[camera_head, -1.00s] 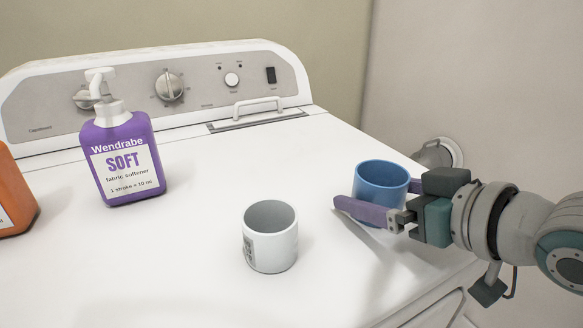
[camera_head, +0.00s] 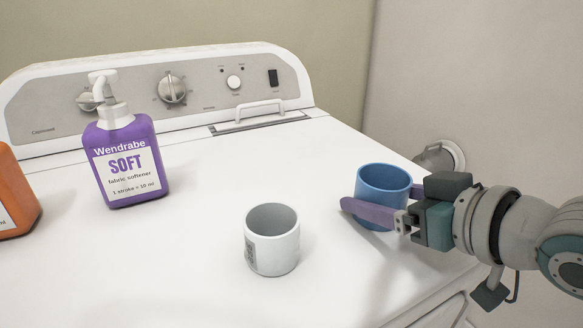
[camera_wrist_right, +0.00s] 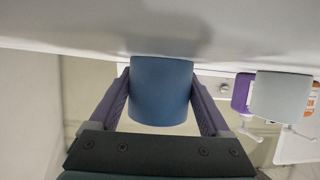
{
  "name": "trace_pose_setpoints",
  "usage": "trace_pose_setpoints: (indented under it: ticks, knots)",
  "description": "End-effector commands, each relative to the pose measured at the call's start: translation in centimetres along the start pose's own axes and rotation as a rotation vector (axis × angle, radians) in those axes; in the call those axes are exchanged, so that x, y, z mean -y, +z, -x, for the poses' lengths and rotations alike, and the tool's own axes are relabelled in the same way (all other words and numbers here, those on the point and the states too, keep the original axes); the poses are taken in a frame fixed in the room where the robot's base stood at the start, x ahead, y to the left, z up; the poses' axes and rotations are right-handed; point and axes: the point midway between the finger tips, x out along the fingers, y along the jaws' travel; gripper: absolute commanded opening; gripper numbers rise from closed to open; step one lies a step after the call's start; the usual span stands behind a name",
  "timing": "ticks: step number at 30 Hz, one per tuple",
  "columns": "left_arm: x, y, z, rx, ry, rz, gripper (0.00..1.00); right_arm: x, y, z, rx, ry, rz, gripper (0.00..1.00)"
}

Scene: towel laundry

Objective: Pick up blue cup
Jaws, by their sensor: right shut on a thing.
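The blue cup (camera_head: 384,180) stands upright near the right edge of the white machine top. My right gripper (camera_head: 378,208) reaches in from the right and is shut on the blue cup, one purple finger across its near side. The far finger is mostly hidden behind the cup in the head view. In the right wrist view the blue cup (camera_wrist_right: 160,92) sits between both purple fingers (camera_wrist_right: 160,104), which touch its sides. I cannot tell whether the cup's base is clear of the surface. My left gripper is not in view.
A white cup (camera_head: 271,245) stands left of the blue cup, with a gap between. A purple softener bottle (camera_head: 125,160) and an orange bottle (camera_head: 17,195) stand at the left. The control panel (camera_head: 170,90) runs along the back. The machine's right edge is close to my gripper.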

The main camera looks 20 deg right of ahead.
Motion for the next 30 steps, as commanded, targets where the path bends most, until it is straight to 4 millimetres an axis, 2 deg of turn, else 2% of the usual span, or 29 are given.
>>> trace_pose_setpoints:
  ticks: [7, 11, 24, 30]
  knots:
    - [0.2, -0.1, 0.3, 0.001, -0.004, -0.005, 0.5, 0.0, -0.8, 0.3, -0.001, 0.0, 0.001, 0.27]
    - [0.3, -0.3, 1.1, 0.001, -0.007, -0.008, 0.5, 0.0, -2.7, 1.1, -0.003, 0.0, 0.003, 0.27]
    - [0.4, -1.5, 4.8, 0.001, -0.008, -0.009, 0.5, 0.0, -14.6, 6.0, -0.006, 0.0, 0.003, 0.27]
    - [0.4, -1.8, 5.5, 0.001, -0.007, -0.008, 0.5, 0.0, -17.6, 7.2, -0.004, 0.0, 0.001, 0.27]
